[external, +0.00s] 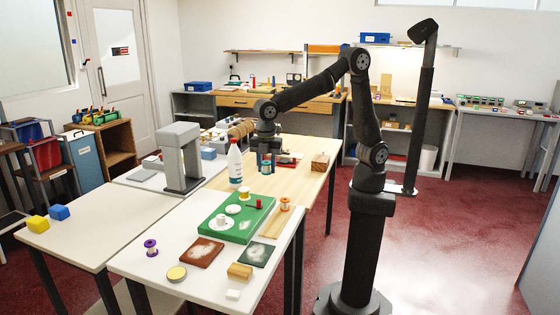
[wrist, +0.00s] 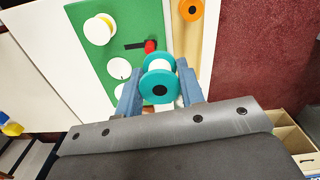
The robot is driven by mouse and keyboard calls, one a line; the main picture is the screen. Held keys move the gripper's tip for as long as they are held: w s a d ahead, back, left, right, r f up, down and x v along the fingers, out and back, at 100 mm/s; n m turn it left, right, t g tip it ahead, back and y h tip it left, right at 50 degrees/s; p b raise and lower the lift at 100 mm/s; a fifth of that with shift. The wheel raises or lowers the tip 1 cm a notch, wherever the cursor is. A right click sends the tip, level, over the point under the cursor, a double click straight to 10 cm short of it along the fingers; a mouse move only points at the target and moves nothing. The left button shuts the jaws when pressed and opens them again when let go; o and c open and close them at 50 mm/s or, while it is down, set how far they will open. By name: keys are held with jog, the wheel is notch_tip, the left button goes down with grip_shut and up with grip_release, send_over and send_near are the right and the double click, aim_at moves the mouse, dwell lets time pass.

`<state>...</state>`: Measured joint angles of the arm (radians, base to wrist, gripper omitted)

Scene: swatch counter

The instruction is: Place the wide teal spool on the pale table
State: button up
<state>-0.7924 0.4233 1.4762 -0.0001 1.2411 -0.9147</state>
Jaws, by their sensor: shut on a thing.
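The wide teal spool (external: 266,168) has teal flanges and a white middle; in the wrist view (wrist: 158,80) it sits between my fingers. My gripper (external: 266,158) is shut on it, and in the wrist view the two blue-grey fingers (wrist: 159,88) flank it. The spool appears held up near the white bottle; its exact height is hard to tell. The white-topped pale table (external: 205,286) stands in front, with a green board and small items on it.
A white bottle (external: 235,163) stands close to my gripper.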

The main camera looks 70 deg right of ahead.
jog(key=w+d+m, duration=0.2)
jog(key=w+d, duration=0.5)
jog(key=d, duration=0.5)
jog(key=w+d+m, duration=0.3)
jog(key=w+d, duration=0.3)
jog(key=d, duration=0.6)
jog(key=w+d+m, duration=0.2)
jog(key=w+d, duration=0.5)
jog(key=d, duration=0.4)
jog(key=s+d+m, duration=0.2)
jog(key=s+d, duration=0.2)
jog(key=d, duration=0.9)
jog(key=s+d+m, duration=0.2)
jog(key=s+d, duration=0.1)
jog(key=d, duration=1)
jog(key=s+d+m, duration=0.2)
jog(key=s+d, duration=0.2)
jog(key=d, duration=1)
jog(key=s+d+m, duration=0.5)
jog(key=s+d, duration=1.4)
jog(key=s, duration=0.3)
send_over(321, 148)
notch_tip(321, 148, down, 18)
jog(key=shift+a+r, duration=0.1)
jog(key=shift+r, duration=0.05)
jog(key=shift+f, duration=2)
